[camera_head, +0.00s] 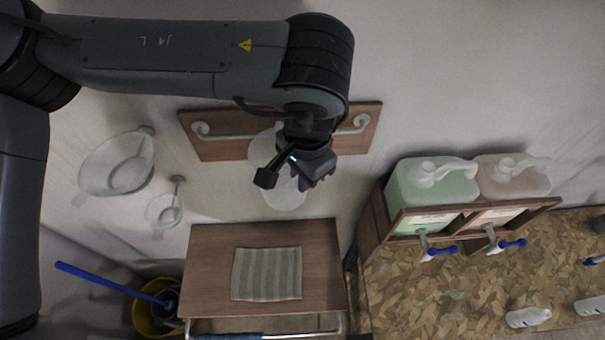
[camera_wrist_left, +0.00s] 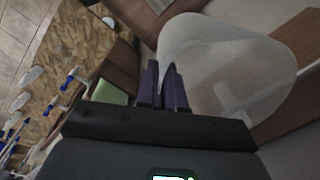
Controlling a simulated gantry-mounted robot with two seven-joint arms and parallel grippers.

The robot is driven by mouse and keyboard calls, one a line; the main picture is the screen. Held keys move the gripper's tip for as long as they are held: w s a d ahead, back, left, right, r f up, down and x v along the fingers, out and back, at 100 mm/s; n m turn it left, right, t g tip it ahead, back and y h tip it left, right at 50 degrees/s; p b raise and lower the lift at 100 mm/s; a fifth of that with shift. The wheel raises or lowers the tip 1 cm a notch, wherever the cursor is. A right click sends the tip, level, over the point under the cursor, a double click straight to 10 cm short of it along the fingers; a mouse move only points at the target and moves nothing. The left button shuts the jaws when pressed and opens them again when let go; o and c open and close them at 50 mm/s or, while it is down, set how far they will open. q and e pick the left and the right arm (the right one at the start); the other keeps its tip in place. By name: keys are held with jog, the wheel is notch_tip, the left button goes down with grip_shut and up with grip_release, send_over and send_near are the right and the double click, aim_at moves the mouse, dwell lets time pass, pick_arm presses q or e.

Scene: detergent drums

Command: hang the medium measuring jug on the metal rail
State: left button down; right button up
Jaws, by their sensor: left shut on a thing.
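My left gripper (camera_head: 304,178) is in front of the metal rail (camera_head: 228,136), which is fixed on a wooden board on the wall. It is shut on a translucent white jug (camera_head: 286,196), partly hidden behind the gripper and arm. In the left wrist view the jug (camera_wrist_left: 222,72) fills the area beyond the closed fingers (camera_wrist_left: 166,88). I cannot tell whether the jug touches the rail. A large jug (camera_head: 118,165) and a small jug (camera_head: 163,212) hang on the wall at the left. My right gripper is not in view.
A wooden cart (camera_head: 212,270) with a striped cloth (camera_head: 267,273) stands below. A wooden rack with green (camera_head: 433,186) and pink (camera_head: 512,178) drums stands at the right, with blue-handled taps. A yellow bucket (camera_head: 150,316) and a blue-handled mop (camera_head: 105,281) are at lower left.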

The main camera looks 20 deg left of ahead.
pick_arm(q)
jog(key=c, duration=1.2)
grip_release()
